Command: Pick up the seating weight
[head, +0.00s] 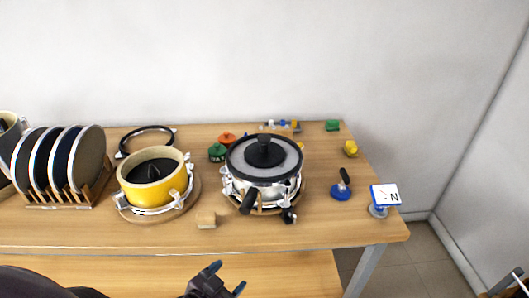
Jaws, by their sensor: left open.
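No label marks the seating weight. A round black piece with a knob (264,152) sits on the silver-clamped drum-like pot at the table's middle. A blue-based piece with a black handle (341,190) stands upright farther right; I cannot tell which is the weight. My left gripper (226,279) is open and empty at the bottom, in front of the table's front edge and apart from both. A dark piece with a pale-blue tip (515,279) at the lower right corner seems to be part of my right gripper; its jaws are not clear.
A yellow pot (146,192) stands on a round board, with a black ring (147,140) behind it. A rack of discs (58,160) is at left. A wooden block (206,220), yellow item (350,148) and white N card (385,194) are about. The table's (320,230) front right is clear.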

